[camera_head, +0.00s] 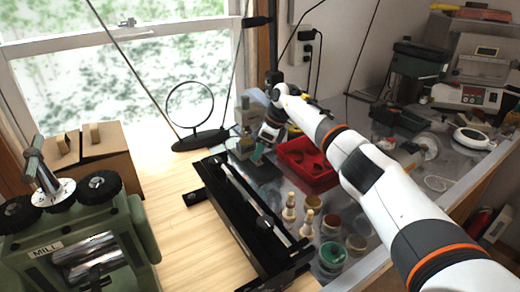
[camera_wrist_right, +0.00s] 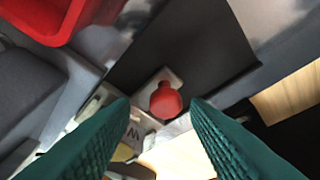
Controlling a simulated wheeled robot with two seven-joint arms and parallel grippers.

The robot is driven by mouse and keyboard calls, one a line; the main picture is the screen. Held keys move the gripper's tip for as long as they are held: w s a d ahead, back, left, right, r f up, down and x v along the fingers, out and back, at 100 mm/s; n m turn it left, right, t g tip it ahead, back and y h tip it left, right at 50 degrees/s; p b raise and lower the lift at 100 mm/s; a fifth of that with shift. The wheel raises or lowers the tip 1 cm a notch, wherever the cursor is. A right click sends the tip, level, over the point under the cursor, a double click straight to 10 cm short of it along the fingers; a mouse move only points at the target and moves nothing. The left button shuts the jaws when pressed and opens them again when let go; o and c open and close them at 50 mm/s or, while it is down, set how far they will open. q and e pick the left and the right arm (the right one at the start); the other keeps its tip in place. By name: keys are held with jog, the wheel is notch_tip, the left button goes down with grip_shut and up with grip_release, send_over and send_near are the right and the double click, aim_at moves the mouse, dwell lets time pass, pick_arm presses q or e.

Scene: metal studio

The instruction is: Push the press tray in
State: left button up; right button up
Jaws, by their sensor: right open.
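My right gripper (camera_head: 257,155) reaches to the back of the bench, beside a small pale machine (camera_head: 246,117) that looks like the press. In the right wrist view the two green fingers of the gripper (camera_wrist_right: 160,104) are spread apart with nothing held between them. A red round knob (camera_wrist_right: 166,100) on a pale block shows beyond and between the fingertips; it may belong to the press tray, but I cannot tell how far the tray is out. The gripper and wrist hide part of the machine. My left gripper is not in view.
A red bin (camera_head: 306,165) stands right of the gripper, under my right arm. A black slotted rail device (camera_head: 250,205), small wooden pegs (camera_head: 290,208) and jars (camera_head: 332,254) lie nearer. A ring stand (camera_head: 200,138) is left. A green mill (camera_head: 75,245) fills the lower left.

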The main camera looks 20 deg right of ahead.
jog(key=b+v, duration=0.1)
jog(key=v, duration=1.1)
